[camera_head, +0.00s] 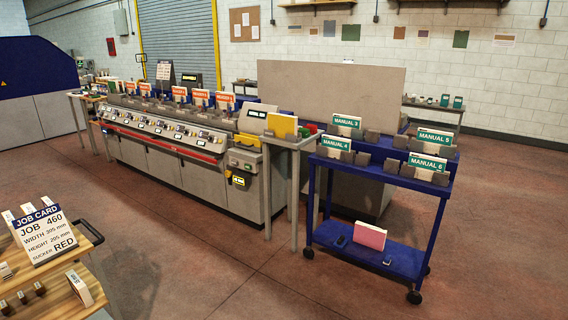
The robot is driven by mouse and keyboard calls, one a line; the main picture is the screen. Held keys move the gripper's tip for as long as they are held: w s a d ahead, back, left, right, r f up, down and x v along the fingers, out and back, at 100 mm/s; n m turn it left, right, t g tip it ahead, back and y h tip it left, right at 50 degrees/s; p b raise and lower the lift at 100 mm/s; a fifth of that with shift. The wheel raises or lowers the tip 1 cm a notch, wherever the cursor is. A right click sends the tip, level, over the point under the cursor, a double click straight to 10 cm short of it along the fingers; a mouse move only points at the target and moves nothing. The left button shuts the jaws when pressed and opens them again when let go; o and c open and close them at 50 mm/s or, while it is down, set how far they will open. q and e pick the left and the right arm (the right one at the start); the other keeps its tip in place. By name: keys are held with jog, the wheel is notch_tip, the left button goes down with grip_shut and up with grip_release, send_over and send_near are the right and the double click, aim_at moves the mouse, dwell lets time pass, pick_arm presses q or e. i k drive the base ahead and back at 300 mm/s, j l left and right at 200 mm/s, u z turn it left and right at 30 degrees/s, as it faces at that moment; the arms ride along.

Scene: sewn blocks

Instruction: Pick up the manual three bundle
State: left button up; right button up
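The manual three bundle (345,130) stands on the top of a blue cart (438,196), at its back left. It shows as white sheets with a green "MANUAL 3" label (347,120), beside small grey blocks. The bundles labelled "MANUAL 4" (336,142), "MANUAL 5" (434,136) and "MANUAL 6" (427,162) stand on the same top. The manual four bundle is in front of manual three and hides part of its lower area. Neither of my grippers is in view.
A long grey machine (225,185) with orange-labelled stacks runs left of the cart. A small table (292,142) with a yellow item (282,126) stands between them. The cart's lower shelf holds a pink block (370,235). A job card (45,235) stands near left. Floor in front is clear.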

aim_at(346, 123)
jog(key=i+u, duration=0.15)
jog(key=i, duration=2.5)
